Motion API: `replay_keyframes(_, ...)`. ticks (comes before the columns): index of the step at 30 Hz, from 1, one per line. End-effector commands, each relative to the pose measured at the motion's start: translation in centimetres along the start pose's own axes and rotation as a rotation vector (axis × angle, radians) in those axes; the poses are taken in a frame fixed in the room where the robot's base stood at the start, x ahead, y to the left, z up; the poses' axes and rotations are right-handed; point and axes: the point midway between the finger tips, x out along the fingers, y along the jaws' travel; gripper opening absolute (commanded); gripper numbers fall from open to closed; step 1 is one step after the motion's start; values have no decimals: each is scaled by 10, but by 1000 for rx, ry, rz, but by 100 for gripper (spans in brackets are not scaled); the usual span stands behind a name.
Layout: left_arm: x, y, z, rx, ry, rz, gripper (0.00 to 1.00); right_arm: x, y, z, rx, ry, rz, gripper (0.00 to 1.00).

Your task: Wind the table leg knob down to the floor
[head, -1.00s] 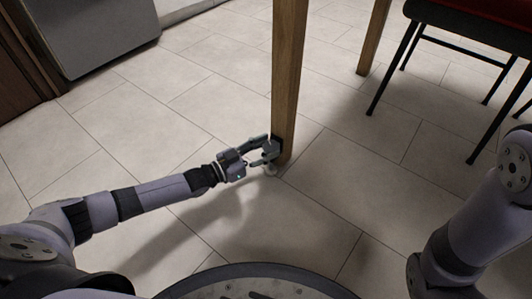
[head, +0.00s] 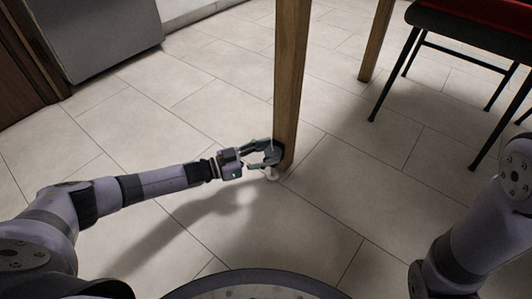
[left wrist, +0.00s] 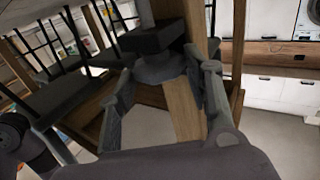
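The wooden table leg (head: 291,70) stands upright in the head view, with a small pale foot (head: 271,174) at its lower end, by the floor. In the left wrist view the leg (left wrist: 203,22) carries a black bracket (left wrist: 150,39) with a round grey knob (left wrist: 160,69) below it. My left gripper (head: 272,152) is at the bottom of the leg. In the left wrist view its two fingers (left wrist: 160,72) lie on either side of the knob, tips close to its rim. I cannot tell whether they press on it. My right gripper is out of view.
A second table leg (head: 375,40) stands behind. A chair with a red seat (head: 480,17) and black legs is at the upper right. A grey appliance (head: 95,32) stands at the upper left. The tiled floor (head: 130,125) around my left arm is clear.

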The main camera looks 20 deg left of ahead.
Motion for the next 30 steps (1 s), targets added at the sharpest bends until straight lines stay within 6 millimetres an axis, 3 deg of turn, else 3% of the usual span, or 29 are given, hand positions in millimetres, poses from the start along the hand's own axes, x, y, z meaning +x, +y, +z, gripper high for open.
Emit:
replay_keyframes(6, 0, 0, 0, 1, -1, -1, 62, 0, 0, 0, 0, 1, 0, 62)
replay_keyframes(17, -4, -1, 1, 2, -3, -3, 62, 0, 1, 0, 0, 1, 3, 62)
replay_keyframes(20, -16, -1, 2, 1, -5, -5, 62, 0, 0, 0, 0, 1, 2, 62)
replay_keyframes(30, -86, 0, 2, 0, -6, -4, 62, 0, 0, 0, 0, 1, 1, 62)
